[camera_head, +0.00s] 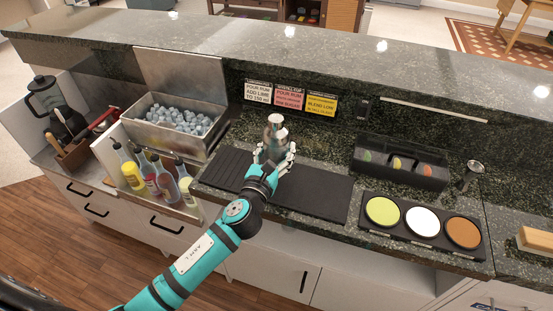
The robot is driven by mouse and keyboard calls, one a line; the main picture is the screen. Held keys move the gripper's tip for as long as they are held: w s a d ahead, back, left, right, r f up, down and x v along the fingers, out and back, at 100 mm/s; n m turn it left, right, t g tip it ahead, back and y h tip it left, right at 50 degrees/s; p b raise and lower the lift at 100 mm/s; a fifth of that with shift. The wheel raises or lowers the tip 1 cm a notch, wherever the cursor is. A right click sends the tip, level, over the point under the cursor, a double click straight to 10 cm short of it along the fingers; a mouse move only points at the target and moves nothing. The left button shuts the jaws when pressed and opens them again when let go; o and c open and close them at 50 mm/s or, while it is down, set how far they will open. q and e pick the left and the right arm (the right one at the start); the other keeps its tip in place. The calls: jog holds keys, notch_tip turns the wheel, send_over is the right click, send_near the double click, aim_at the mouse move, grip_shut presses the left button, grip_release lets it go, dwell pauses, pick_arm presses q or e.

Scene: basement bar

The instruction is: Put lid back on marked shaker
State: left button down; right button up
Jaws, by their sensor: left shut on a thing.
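A silver metal shaker (275,132) with a narrower top stands out above the black bar mat (322,195), left of the middle of the counter. My left gripper (275,158) reaches it from the front, with its pale fingers on either side of the metal. The gripper is shut on it. My gripper and wrist hide the lower part, so I cannot tell whether it rests on the mat. I cannot make out a mark, or a lid as a separate piece. My right gripper is not in view.
An ice bin (173,125) and several bottles (150,175) stand left. A black garnish box (400,160), a tray of three coloured discs (423,226) and a small metal jigger (473,170) stand right. Recipe cards (290,96) hang behind. The mat's right part is clear.

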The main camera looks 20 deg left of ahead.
aim_at(277, 160)
pick_arm(q)
notch_tip(277, 160, down, 3)
jog(key=shift+f+b, duration=0.2)
jog(key=shift+b, duration=0.3)
jog(key=shift+f, duration=0.15)
jog(key=shift+c, duration=2)
grip_release()
